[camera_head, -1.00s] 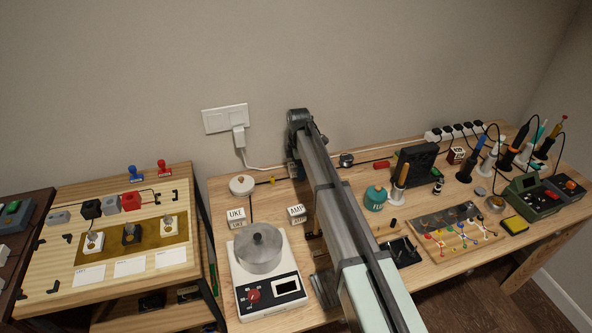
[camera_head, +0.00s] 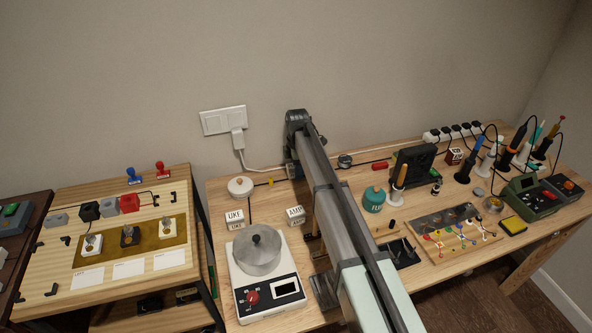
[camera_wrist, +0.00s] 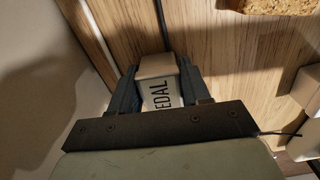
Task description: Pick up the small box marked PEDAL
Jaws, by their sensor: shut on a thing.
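The small white box marked PEDAL (camera_wrist: 158,68) shows in the wrist view, with the letters EDAL readable on its side. My gripper (camera_wrist: 158,84) is shut on it, with one dark finger on each side. I cannot tell whether the box touches the wooden table (camera_wrist: 215,50) or is clear of it. In the head view my arm hides the box and the gripper.
White boxes marked UKE (camera_head: 235,219) and AMP (camera_head: 295,213) stand left of my arm. A scale (camera_head: 287,288) with a metal pot (camera_head: 257,249) is in front of them. A teal container (camera_head: 374,200) stands close on the arm's right.

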